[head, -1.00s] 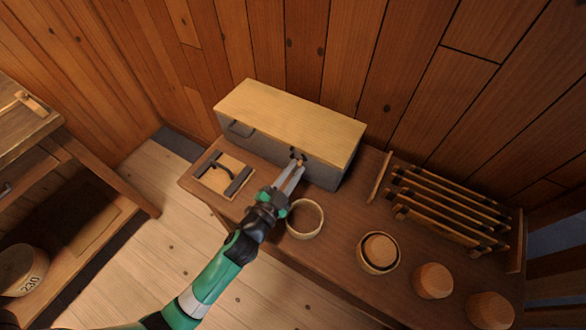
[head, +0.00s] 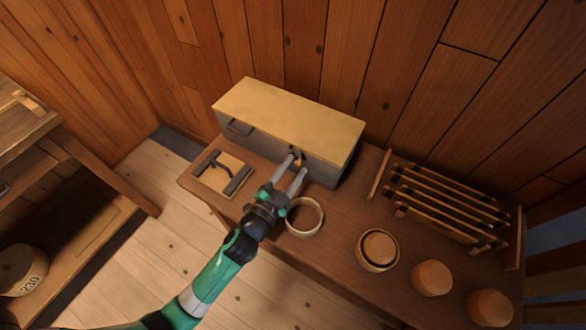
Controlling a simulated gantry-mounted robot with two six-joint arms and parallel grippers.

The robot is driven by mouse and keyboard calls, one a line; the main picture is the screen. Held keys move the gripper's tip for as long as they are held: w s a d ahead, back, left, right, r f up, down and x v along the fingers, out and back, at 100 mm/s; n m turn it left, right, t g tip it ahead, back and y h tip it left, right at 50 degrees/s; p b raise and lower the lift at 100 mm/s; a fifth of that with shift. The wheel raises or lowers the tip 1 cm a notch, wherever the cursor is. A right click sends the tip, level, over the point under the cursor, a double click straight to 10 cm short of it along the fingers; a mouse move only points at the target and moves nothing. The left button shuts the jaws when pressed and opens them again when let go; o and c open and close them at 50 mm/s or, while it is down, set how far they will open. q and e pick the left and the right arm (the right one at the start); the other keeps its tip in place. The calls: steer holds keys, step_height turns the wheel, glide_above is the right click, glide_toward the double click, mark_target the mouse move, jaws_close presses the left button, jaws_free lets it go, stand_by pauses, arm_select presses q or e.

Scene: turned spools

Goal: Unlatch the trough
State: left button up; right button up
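The trough (head: 318,172) is a long grey box with a pale wooden lid (head: 290,113), and the lid is down. A small dark latch with a wooden piece (head: 297,158) sits on the middle of its front face. My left gripper (head: 296,168) points at the latch with its fingers spread apart. The fingertips are close to the latch; I cannot tell whether they touch it. Nothing is held between the fingers. My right gripper is not in view.
A square board with dark bars (head: 222,173) lies left. A slatted rack (head: 450,208), a bowl holding a round piece (head: 378,250) and two wooden pieces (head: 432,279) stand to the right on the bench.

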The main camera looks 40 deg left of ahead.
arm_select(q)
steer(key=shift+s, duration=0.1)
steer(key=b+v, duration=0.1)
steer(key=v, duration=1)
steer(key=shift+s+b, duration=0.2)
steer(key=shift+b, duration=0.2)
